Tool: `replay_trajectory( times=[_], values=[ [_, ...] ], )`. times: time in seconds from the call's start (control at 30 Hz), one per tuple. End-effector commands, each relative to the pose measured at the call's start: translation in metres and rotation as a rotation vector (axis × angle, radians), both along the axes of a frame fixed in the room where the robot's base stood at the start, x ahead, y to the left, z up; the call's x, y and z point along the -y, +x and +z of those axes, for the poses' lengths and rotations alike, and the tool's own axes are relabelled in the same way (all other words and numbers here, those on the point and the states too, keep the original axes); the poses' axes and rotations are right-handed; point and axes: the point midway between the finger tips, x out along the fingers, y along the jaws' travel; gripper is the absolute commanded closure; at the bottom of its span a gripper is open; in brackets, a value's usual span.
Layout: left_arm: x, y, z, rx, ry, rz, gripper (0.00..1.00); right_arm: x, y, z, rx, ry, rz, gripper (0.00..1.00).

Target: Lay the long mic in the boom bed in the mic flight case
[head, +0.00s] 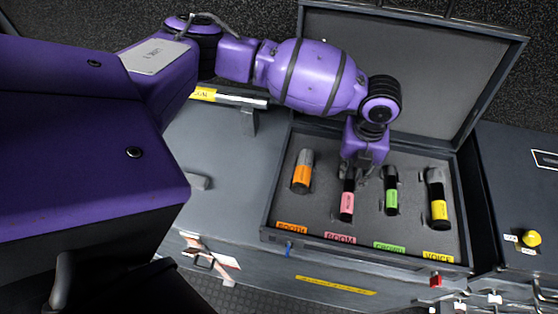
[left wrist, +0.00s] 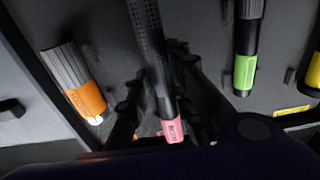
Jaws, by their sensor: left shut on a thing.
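The mic flight case (head: 270,222) stands open on a grey counter, its grey foam bed facing up. The long mic (head: 346,207), dark with a pink band, is over the BOOM place, above the pink label (head: 340,238). My left gripper (head: 360,172) comes down over its dark upper part and is shut on it. In the left wrist view the perforated dark mic (left wrist: 146,30) runs between the fingers of the left gripper (left wrist: 158,85). The boom bed under it is hidden, so I cannot tell whether the mic touches the foam. My right gripper is out of view.
In the case lie an orange-banded mic (head: 302,172) to the left, and a green-banded mic (head: 390,190) and a yellow-banded mic (head: 437,198) to the right. The open lid (head: 420,55) stands behind. A yellow knob (head: 531,238) is on the right-hand unit.

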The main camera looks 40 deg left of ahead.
Motion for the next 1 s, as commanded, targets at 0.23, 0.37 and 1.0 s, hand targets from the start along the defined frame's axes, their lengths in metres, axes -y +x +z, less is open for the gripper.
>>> replay_trajectory(
  times=[0.23,0.37,1.0],
  values=[
    [0.000,-0.001,-0.029,-0.001,0.001,-0.001,1.00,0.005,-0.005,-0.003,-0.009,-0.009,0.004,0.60],
    [0.000,-0.001,-0.028,-0.001,0.001,-0.001,1.00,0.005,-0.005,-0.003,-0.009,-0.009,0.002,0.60],
    [0.000,-0.002,-0.031,-0.001,0.001,0.000,0.61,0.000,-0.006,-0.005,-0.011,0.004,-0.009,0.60]
  ],
)
